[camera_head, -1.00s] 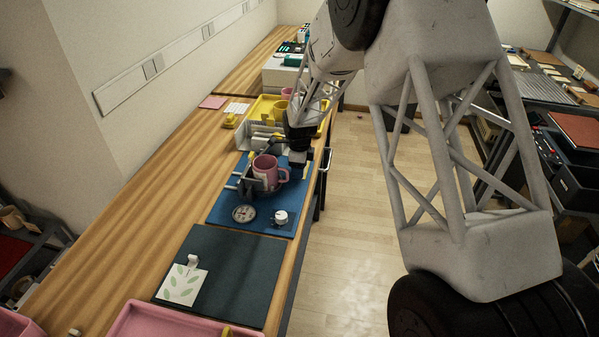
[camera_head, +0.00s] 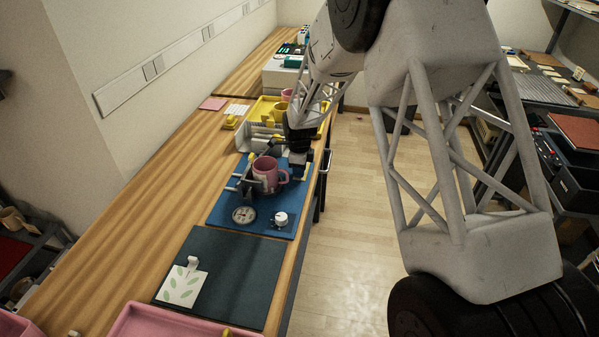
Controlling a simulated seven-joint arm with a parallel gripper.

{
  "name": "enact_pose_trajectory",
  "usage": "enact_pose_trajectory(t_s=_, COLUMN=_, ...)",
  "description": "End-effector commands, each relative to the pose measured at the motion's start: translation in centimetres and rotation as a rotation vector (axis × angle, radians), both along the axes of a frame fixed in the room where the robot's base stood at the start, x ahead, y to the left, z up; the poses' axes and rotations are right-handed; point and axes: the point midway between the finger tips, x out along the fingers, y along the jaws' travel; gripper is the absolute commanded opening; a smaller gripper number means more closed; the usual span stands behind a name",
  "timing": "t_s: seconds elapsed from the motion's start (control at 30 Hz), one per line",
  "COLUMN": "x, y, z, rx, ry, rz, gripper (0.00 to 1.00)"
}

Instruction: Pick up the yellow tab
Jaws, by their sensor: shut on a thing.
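A small yellow tab (camera_head: 251,159) shows at the upper left of the mug press, above the blue base (camera_head: 226,207). My gripper (camera_head: 262,152), dark and small in this view, reaches left from my wrist behind the pink mug and is shut on the yellow tab. The fingertips are too small to see in detail. The pink mug (camera_head: 267,166) stands upright in the grey press on the blue base, its handle to the right. The press partly hides the mug's lower left side.
A round gauge (camera_head: 243,215) and a white knob (camera_head: 281,219) sit at the front of the base. Behind is a grey rack (camera_head: 246,137) and a yellow tray (camera_head: 258,108) with yellow mugs. A dark mat (camera_head: 228,262) holds a leaf-patterned sheet (camera_head: 181,286). The left of the bench is bare.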

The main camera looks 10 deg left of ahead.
Motion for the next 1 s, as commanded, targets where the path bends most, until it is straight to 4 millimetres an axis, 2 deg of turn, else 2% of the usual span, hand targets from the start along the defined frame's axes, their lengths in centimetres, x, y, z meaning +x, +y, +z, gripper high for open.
enact_pose_trajectory(t_s=0.27, x=0.0, y=0.0, z=0.8, rx=0.0, ry=0.0, rz=0.0, gripper=0.08)
enact_pose_trajectory(t_s=0.53, x=0.0, y=0.0, z=3.8, rx=0.001, ry=-0.002, rz=0.0, gripper=0.08)
enact_pose_trajectory(t_s=1.0, x=-6.4, y=-2.9, z=4.3, rx=0.0, ry=-0.001, rz=0.0, gripper=0.08)
